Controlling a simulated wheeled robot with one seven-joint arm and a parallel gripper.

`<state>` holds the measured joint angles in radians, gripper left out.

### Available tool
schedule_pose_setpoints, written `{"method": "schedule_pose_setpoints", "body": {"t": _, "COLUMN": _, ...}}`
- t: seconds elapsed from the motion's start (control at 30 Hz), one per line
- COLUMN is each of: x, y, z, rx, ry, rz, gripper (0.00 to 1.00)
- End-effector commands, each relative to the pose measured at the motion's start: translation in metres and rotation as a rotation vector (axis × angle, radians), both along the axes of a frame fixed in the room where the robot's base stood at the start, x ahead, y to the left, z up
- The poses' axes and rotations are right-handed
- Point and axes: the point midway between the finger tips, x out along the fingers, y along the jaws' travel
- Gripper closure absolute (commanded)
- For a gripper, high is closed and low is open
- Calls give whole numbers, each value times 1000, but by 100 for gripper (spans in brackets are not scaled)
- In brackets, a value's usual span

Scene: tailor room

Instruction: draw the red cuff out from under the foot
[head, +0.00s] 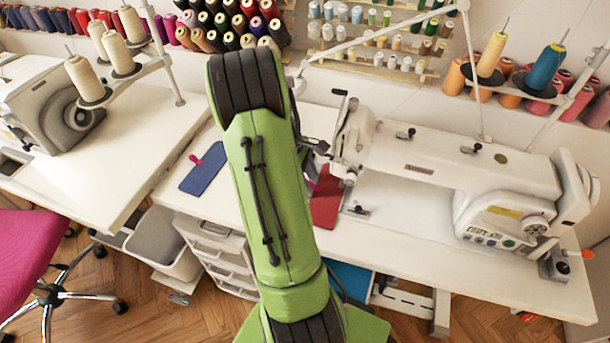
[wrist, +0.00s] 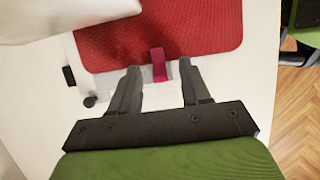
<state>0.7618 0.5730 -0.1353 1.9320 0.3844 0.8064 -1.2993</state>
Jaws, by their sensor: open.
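The red cuff (head: 326,198) lies flat on the white table at the needle end of the white sewing machine (head: 430,160). My green arm hides its left part in the head view. In the wrist view the red cuff (wrist: 160,32) fills the top, with a pink tab (wrist: 158,64) on its near edge. My gripper (wrist: 159,70) is open, its two dark fingertips on either side of the tab with gaps showing. The foot on the cuff is hidden in the wrist view and too small to make out clearly in the head view.
A blue piece with a pink tab (head: 205,172) lies left of my arm. The white machine body (wrist: 70,15) overhangs the cuff at the wrist view's upper left. Thread racks (head: 380,50) stand behind. Another machine (head: 60,95) is at left.

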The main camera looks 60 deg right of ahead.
Motion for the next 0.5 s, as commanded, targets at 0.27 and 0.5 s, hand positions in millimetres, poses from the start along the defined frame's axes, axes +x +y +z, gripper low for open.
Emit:
{"method": "schedule_pose_setpoints", "body": {"t": 0.27, "x": 0, "y": 0, "z": 1, "rx": 0, "ry": 0, "rz": 0, "gripper": 82}}
{"method": "schedule_pose_setpoints", "body": {"t": 0.5, "x": 0, "y": 0, "z": 1, "rx": 0, "ry": 0, "rz": 0, "gripper": 100}}
